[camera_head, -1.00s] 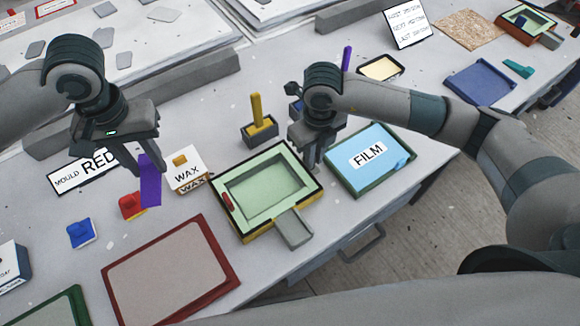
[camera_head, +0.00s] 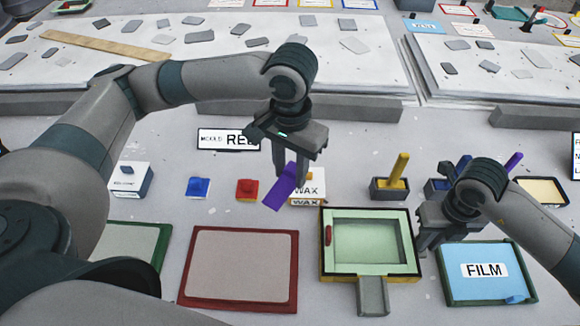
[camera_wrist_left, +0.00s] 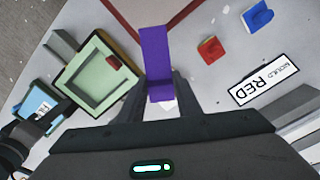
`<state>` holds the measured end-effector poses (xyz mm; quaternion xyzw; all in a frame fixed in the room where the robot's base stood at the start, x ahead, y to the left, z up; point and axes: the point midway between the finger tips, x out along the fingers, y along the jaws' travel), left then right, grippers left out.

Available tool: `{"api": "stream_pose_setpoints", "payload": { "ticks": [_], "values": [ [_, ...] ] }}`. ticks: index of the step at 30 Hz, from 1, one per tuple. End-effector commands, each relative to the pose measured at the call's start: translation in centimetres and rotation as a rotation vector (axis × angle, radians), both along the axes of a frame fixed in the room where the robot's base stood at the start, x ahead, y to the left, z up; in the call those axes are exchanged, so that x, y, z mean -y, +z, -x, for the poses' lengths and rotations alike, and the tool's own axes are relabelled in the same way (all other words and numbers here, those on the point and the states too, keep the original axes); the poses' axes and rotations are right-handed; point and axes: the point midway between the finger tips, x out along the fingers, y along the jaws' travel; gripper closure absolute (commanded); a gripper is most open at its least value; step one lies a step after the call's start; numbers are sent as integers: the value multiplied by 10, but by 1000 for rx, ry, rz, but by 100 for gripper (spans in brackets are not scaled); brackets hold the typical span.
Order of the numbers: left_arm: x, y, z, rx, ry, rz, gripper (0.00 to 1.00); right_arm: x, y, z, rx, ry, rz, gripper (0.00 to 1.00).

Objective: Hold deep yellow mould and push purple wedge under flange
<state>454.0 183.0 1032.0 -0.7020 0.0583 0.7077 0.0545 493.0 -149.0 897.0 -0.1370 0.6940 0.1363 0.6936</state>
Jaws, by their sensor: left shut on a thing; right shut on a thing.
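The deep yellow mould (camera_head: 327,283) sits on the table with a pale green moulding (camera_head: 368,243) in it; a small red piece lies on its left rim. My right gripper (camera_head: 428,238) is shut at the mould's right edge; the arm partly hides the contact. My left gripper (camera_head: 286,176) is shut on the purple wedge (camera_head: 281,192) and holds it above the table, back left of the mould and apart from it. In the left wrist view the purple wedge (camera_wrist_left: 155,55) sticks out from between the fingers, with the mould (camera_wrist_left: 98,80) to its left.
The WAX box (camera_head: 307,190) stands close behind the wedge, and red (camera_head: 247,189) and blue (camera_head: 199,187) wedges to its left. A yellow wedge stands in a grey holder (camera_head: 390,188) behind the mould. A red-framed panel (camera_head: 240,267) lies left, the FILM tray (camera_head: 485,272) right.

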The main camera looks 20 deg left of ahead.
Motion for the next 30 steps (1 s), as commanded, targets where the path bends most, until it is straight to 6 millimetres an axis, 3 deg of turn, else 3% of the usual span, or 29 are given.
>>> {"api": "stream_pose_setpoints", "payload": {
  "ticks": [14, 30],
  "values": [
    [114, -33, 39, -20, -912, 26, 91, 0, 1, -1, 1, 0, -2, 100],
    [234, -62, 122, -1, -2094, 30, 91, 0, 1, -1, 1, 0, -2, 100]
  ]
}}
